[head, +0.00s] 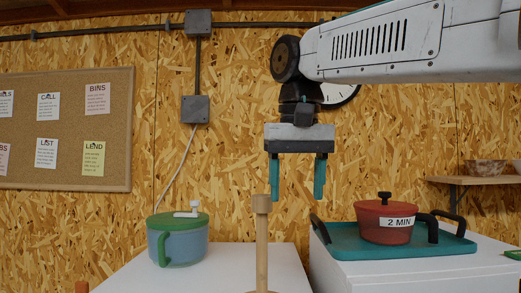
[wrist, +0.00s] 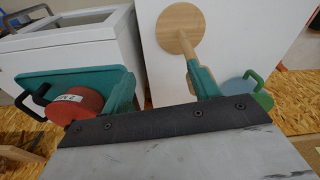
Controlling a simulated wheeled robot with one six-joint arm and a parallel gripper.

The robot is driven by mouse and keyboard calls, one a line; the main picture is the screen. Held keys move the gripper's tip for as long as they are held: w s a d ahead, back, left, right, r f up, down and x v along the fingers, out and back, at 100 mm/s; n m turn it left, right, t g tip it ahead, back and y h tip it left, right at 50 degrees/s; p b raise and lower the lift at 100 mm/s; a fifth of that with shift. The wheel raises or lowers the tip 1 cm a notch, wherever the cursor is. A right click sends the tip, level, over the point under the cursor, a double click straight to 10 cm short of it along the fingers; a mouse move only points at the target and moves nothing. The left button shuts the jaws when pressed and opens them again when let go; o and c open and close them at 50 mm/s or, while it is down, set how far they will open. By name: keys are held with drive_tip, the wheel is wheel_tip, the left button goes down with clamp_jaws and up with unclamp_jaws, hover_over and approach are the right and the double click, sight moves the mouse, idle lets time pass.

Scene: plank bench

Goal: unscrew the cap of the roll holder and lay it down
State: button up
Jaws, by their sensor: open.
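The roll holder (head: 262,250) is an upright pale wooden post on a white surface, with a slightly wider cap (head: 262,203) on its top. In the wrist view its round base (wrist: 180,28) shows at the top, and the post's upper end runs behind one finger, so the cap is partly hidden there. My gripper (head: 297,195) has two teal fingers pointing down, apart and empty.
A blue-grey pot with a green lid (head: 178,238) stands left of the post. On the right, a teal tray (head: 350,247) with dark handles holds a red lidded pot (head: 385,222) labelled "2 MIN". White surface (head: 240,260) around the post is free. A corkboard (head: 65,125) hangs behind.

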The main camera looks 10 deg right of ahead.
sight(262, 195)
drive_tip(key=w+a+r, duration=0.1)
drive_tip(key=r, duration=0.1)
drive_tip(key=w+a+r, duration=0.1)
drive_tip(key=a, duration=0.1)
drive_tip(key=w+a+r, duration=0.1)
drive_tip(key=a+r, duration=0.1)
drive_tip(key=shift+w+a+r, duration=0.15)
drive_tip(key=shift+w+r, duration=0.1)
drive_tip(key=shift+r, duration=0.1)
drive_tip(key=shift+w+f, duration=0.2)
drive_tip(key=shift+f, duration=1.05)
drive_tip(key=shift+w+f, duration=0.15)
drive_tip(key=shift+f, duration=1.05)
drive_tip(key=shift+w+f, duration=0.2)
drive_tip(key=shift+f, duration=1.05)
drive_tip(key=c, duration=1.1)
drive_tip(key=shift+n+y, duration=0.3)
drive_tip(key=shift+n, duration=1.1)
drive_tip(key=shift+c, duration=0.2)
drive_tip(key=shift+n, duration=1.4)
